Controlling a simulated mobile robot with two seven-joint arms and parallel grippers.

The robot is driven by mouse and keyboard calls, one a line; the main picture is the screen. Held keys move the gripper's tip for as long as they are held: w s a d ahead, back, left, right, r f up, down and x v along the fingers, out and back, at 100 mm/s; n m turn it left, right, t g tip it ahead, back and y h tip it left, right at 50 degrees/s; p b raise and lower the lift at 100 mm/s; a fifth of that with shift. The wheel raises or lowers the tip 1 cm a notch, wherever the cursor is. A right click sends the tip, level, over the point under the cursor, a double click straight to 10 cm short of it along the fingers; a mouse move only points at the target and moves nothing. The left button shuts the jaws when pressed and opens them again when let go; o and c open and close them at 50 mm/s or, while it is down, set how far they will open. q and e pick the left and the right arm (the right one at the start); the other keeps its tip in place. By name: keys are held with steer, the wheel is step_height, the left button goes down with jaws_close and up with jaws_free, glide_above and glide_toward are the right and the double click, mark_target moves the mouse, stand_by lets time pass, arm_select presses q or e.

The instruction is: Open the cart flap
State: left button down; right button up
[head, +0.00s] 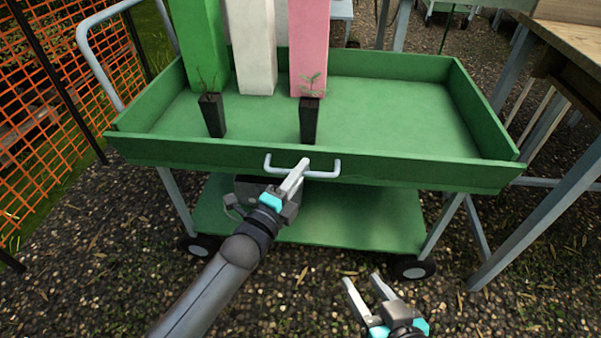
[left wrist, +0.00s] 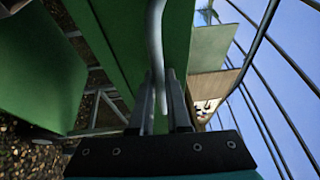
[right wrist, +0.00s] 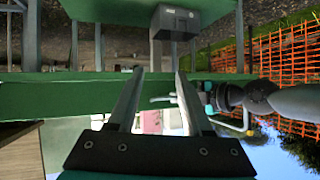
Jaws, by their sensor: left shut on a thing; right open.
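The cart flap (head: 400,172) is the green front board of the cart's upper tray. It stands upright in the head view. A pale bent handle (head: 326,170) is fixed to its outer face. My left gripper (head: 301,168) is shut on the handle near its middle. In the left wrist view the handle (left wrist: 155,45) runs between the two fingers (left wrist: 162,100). My right gripper (head: 362,284) is open and empty, low in front of the cart. In the right wrist view its fingers (right wrist: 157,90) are apart, with the flap (right wrist: 80,97) beyond them.
The tray (head: 400,105) holds two dark potted seedlings (head: 309,120) and green, white and pink blocks (head: 255,45). A lower green shelf (head: 350,215) sits beneath. A wooden table (head: 575,38) stands at right, an orange mesh fence (head: 45,95) at left. Gravel lies in front.

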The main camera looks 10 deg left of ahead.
arm_select(q)
steer(key=shift+s+f+b, duration=0.2)
steer(key=shift+f+b, duration=0.25)
steer(key=shift+s+f+m+t+b, duration=0.15)
steer(key=shift+m+t+b, duration=0.15)
steer(key=shift+t, duration=0.2)
steer(key=shift+s+f+t+h+b, duration=0.2)
steer(key=shift+t+h+b, duration=0.1)
steer(key=shift+t+h, duration=0.1)
steer(key=shift+s+f+m+t+h, duration=0.15)
steer(key=shift+f+m+t+h, duration=0.15)
steer(key=shift+m+t, duration=0.15)
arm_select(e)
steer(key=shift+s+a+r+m+t+y, duration=0.15)
steer(key=shift+a+r+t+y, duration=0.2)
steer(key=shift+a+r+t, duration=0.35)
steer(key=shift+s+a+r+m+t+y, duration=0.1)
steer(key=shift+a+r+t+y, duration=0.2)
steer(key=shift+t, duration=0.6)
steer(key=shift+s+a+r+m+t+y, duration=0.15)
steer(key=shift+a+r+t+y, duration=0.25)
steer(key=shift+a+t, duration=0.3)
arm_select(q)
steer(key=shift+s+m, duration=0.1)
steer(key=shift+m, duration=0.15)
arm_select(e)
steer(key=shift+d+r, duration=0.1)
steer(key=shift+c, duration=0.3)
